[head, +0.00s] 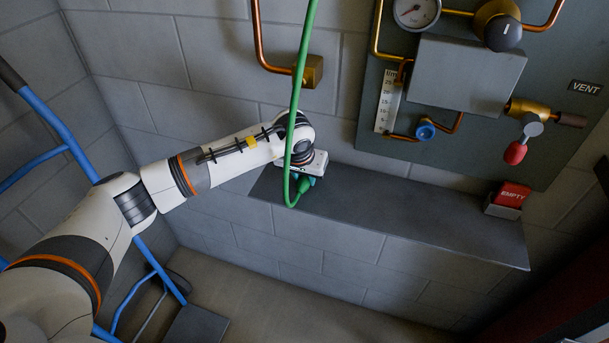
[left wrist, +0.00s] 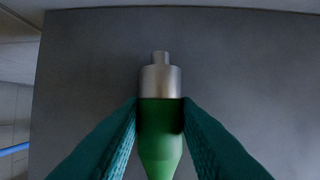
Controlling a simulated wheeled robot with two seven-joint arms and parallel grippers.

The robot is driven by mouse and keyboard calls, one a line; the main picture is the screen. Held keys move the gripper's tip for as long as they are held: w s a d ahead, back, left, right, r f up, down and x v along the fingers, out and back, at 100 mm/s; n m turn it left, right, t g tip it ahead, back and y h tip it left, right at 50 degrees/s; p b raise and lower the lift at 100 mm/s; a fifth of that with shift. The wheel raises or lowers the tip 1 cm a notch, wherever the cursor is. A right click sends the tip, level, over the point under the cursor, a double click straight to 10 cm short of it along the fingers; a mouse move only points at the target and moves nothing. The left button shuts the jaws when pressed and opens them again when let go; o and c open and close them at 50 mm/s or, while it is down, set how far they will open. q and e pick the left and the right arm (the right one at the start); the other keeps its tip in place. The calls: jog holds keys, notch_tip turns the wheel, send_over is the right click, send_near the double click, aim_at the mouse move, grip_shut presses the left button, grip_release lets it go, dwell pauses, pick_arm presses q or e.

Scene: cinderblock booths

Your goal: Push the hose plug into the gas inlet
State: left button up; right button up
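The hose plug (left wrist: 160,85) has a silver stepped tip and a green body. In the left wrist view my left gripper's teal fingers (left wrist: 160,118) touch both sides of the green body, with the tip pointing up the picture. In the head view my left gripper (head: 303,184) is at the left part of the grey ledge, and the plug is mostly hidden there. The green hose (head: 297,90) comes down from the top and loops up at the gripper. A blue-ringed fitting (head: 425,130) low on the panel may be the gas inlet; no label shows.
The grey ledge (head: 400,215) is mostly bare, with a red "EMPTY" block (head: 510,196) at its right end. The panel (head: 455,140) carries a gauge, pipes and a red-handled valve (head: 515,152). A brass block (head: 310,72) is on the wall. A blue hand truck (head: 60,130) stands left.

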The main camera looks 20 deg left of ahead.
pick_arm(q)
grip_shut()
jog(key=shift+r+p, duration=1.2)
jog(key=shift+r, duration=1.35)
